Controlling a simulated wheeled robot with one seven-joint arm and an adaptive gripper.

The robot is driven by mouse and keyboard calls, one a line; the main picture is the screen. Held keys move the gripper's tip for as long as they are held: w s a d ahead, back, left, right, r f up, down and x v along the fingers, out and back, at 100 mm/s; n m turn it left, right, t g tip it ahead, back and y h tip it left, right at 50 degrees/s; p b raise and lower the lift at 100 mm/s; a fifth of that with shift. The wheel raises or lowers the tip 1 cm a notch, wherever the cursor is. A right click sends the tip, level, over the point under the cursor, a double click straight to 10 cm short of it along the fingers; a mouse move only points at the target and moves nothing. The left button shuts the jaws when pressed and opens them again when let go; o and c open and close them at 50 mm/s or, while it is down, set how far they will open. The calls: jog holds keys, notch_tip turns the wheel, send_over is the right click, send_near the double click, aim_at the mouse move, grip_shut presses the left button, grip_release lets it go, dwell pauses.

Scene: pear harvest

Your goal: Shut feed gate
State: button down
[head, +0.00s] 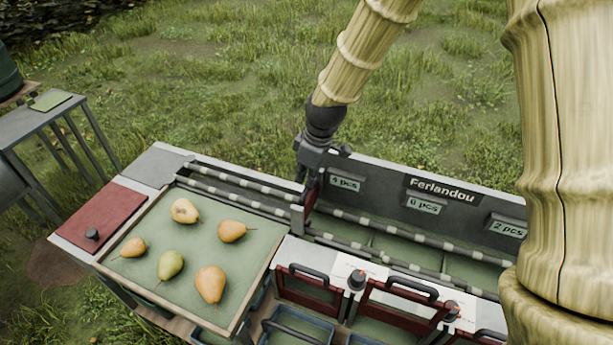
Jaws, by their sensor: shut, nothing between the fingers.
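My gripper (311,172) points down at the near end of the labelled back panel, its fingers shut with nothing visible between them.
Rails with pale rollers (390,236) run right along a grey panel marked Ferlandou (443,189). Red-framed doors with black handles (310,285) and blue crates (298,328) are in front. A red board with a black knob (103,222) lies at left. A grey table (42,113) stands farther left.

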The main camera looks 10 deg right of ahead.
jog(key=shift+s+r+p, duration=0.15)
jog(key=shift+r+p, duration=0.05)
jog(key=shift+p, duration=0.25)
jog(key=p+v, duration=0.2)
jog(key=v, duration=0.2)
jog(key=shift+p, duration=0.4)
jog(key=shift+r+b, duration=0.1)
jog(key=shift+b, duration=0.35)
jog(key=shift+d+r, duration=0.15)
jog(key=shift+r, duration=0.2)
jog(key=w+b+v, duration=0.1)
jog(key=b+v, duration=0.2)
jog(key=v, duration=0.5)
jog(key=shift+s+r, duration=0.3)
jog(key=shift+s, duration=0.15)
